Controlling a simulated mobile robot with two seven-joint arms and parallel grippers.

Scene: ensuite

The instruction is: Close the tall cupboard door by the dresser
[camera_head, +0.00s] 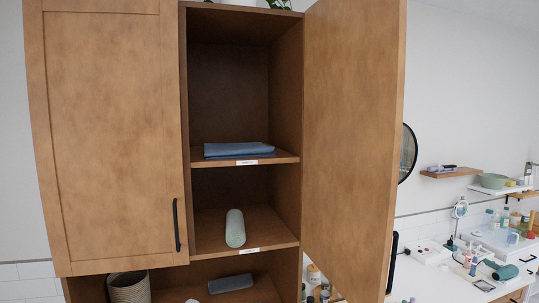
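The tall wooden cupboard (296,110) stands in front of me. Its right door (350,130) is swung wide open toward me, with its inner face showing; its handle is hidden. The left door (110,130) is shut and has a black vertical handle (176,224). Behind the open door I see shelves with a folded blue cloth (238,150) and a pale green rolled item (235,228). Neither of my grippers shows in the head view.
An open lower shelf holds a woven basket (129,287) and a grey rolled item (230,283). To the right, a white dresser top (430,277) is crowded with bottles and small items. A round dark-framed mirror (408,153) and wall shelves (451,172) are behind the door.

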